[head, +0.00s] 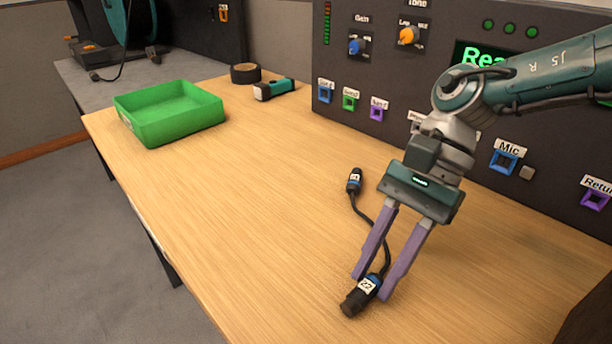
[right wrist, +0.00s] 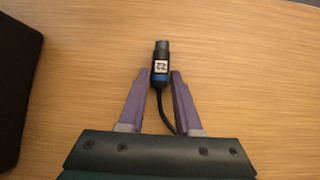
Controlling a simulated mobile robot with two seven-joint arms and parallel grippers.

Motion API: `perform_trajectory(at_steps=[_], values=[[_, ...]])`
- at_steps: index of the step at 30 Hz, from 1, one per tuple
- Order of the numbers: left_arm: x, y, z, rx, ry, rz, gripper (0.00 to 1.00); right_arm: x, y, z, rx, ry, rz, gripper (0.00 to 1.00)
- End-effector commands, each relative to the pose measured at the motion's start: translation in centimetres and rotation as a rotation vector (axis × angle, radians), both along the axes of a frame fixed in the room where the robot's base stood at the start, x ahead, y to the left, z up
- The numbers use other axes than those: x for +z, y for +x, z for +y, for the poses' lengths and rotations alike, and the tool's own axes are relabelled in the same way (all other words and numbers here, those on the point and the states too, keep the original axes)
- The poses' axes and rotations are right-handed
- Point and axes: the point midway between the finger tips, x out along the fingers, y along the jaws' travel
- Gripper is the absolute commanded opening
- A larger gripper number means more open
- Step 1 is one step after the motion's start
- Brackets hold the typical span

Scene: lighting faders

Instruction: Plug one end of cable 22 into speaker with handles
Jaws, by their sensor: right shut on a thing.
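Cable 22 lies on the wooden table (head: 230,200), with a black plug marked 22 (head: 362,293) near the front and a second labelled plug (head: 354,182) farther back. A short black cord joins them. My left gripper is not in view. I cannot make out a speaker with handles for certain.
A green tray (head: 150,131), a tape roll (head: 245,73) and a teal flashlight (head: 273,89) stand at the back left. A dark panel with knobs and coloured sockets, including a blue Mic socket (head: 504,161), rises along the back. The table's left middle is clear.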

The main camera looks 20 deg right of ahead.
Motion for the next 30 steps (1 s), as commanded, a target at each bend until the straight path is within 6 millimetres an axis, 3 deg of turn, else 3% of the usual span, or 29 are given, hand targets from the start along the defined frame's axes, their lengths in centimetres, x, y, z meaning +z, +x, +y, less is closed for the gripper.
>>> perform_trajectory(at_steps=[8, 24, 30], values=[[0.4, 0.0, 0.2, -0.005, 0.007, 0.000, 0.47, 0.5, 0.0, 0.0, -0.001, 0.000, -0.001, 0.00], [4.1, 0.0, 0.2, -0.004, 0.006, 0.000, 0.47, 5.0, 0.0, 0.0, 0.000, 0.001, -0.001, 0.00], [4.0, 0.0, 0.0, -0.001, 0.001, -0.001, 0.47, 5.0, 0.0, 0.0, 0.000, 0.000, 0.000, 0.00]])
